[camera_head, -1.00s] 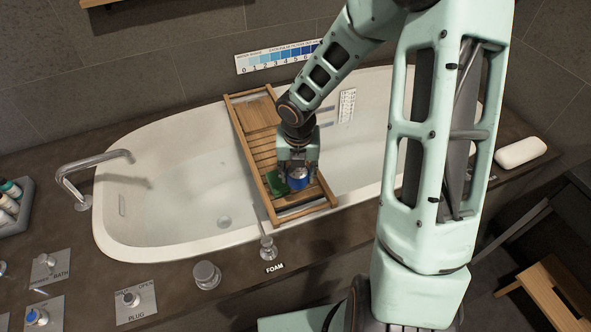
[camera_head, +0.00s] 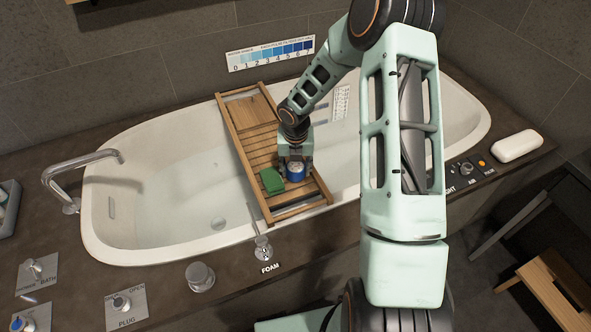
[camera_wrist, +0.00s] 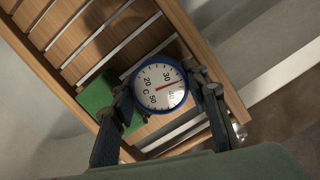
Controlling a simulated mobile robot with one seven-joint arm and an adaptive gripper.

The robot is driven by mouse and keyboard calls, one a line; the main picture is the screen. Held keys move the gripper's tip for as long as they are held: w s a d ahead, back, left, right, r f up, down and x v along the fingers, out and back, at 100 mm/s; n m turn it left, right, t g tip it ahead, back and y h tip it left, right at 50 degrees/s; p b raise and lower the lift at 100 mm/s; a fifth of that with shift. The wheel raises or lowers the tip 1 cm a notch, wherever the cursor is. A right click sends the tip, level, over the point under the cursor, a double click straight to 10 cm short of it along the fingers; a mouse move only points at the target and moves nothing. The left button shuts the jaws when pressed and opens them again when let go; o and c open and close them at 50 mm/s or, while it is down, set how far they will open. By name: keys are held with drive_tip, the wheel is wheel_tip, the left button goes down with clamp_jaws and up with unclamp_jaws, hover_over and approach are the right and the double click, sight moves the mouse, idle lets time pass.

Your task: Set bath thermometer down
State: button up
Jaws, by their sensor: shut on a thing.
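The bath thermometer (camera_wrist: 160,88) has a round white dial with a blue rim and a red needle. In the wrist view it sits between the fingers of my gripper (camera_wrist: 168,97), which is shut on it. In the head view the thermometer (camera_head: 295,171) is under my gripper (camera_head: 294,164), over the near part of the wooden bath tray (camera_head: 262,148). I cannot tell whether its underside touches the slats. A green block (camera_head: 272,180) lies on the tray just left of the thermometer. It also shows in the wrist view (camera_wrist: 97,94), partly hidden by a finger.
The tray spans the white bathtub (camera_head: 110,225), which holds water. A tap (camera_head: 85,165) stands at the left and a FOAM lever (camera_head: 263,248) near the tray's front end. White soap (camera_head: 517,146) lies on the right ledge. The tray's far slats are clear.

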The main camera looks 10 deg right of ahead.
sight(296, 170)
drive_tip(key=o, duration=1)
drive_tip(key=r+p, duration=0.1)
drive_tip(key=r, duration=0.3)
drive_tip(key=s+r+p, duration=0.1)
drive_tip(key=r, duration=0.3)
drive_tip(key=r+p, duration=0.1)
drive_tip(key=r, duration=0.3)
drive_tip(key=shift+s+a, duration=0.2)
drive_tip(key=shift+s, duration=0.2)
